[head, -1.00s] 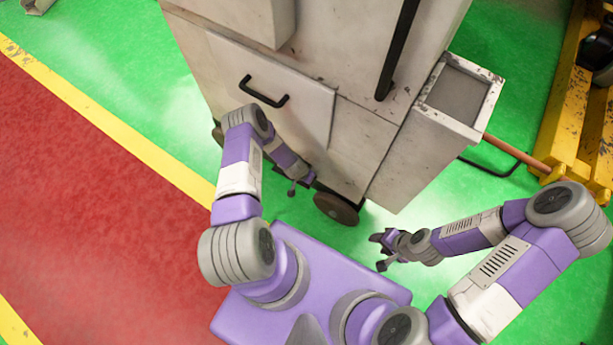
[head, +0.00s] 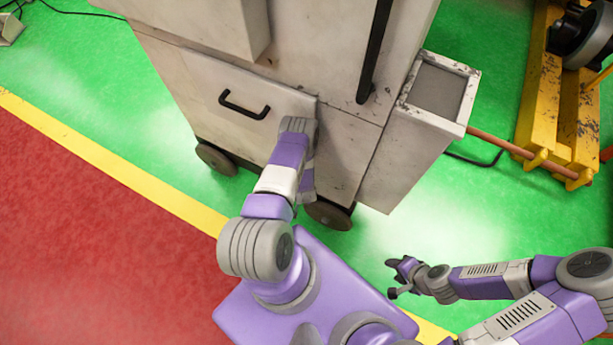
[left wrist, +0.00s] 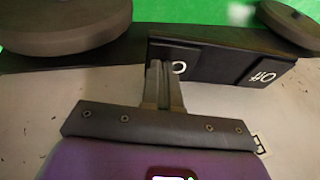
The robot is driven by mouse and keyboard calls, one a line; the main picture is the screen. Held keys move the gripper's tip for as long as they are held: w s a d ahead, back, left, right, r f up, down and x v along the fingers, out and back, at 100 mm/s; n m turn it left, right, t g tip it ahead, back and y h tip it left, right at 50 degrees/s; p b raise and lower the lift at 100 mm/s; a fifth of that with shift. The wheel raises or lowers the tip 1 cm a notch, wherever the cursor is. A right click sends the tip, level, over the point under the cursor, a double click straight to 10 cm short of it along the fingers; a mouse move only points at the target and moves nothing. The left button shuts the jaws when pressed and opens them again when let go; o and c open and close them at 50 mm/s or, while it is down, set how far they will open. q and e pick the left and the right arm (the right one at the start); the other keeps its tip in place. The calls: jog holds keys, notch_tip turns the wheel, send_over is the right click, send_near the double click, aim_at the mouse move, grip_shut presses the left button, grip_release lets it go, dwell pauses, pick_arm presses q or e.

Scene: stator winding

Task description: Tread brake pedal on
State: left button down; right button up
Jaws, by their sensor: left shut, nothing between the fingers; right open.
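In the left wrist view, a black brake pedal unit (left wrist: 215,63) sits low on the cabinet between two wheels. Its right pedal (left wrist: 262,73) carries a white "Off" label. Its left pedal (left wrist: 192,55) shows a white "O"; the rest of that label is hidden by my fingers. My left gripper (left wrist: 163,68) is shut and empty, with its tips in front of the left pedal; I cannot tell whether they touch. The pedals and left gripper are hidden in the head view.
A yellow pallet jack (head: 565,115) is at the upper right. Red floor (head: 90,240) lies clear at the left.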

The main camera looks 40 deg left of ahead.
pick_arm(q)
jog(key=shift+d+r+p, duration=0.15)
jog(key=shift+r+p, duration=0.3)
jog(key=shift+r, duration=0.05)
jog(key=w+p+v, duration=0.1)
jog(key=p+v, duration=0.9)
jog(key=v, duration=0.2)
jog(key=shift+d+r, duration=0.2)
jog(key=shift+r, duration=0.3)
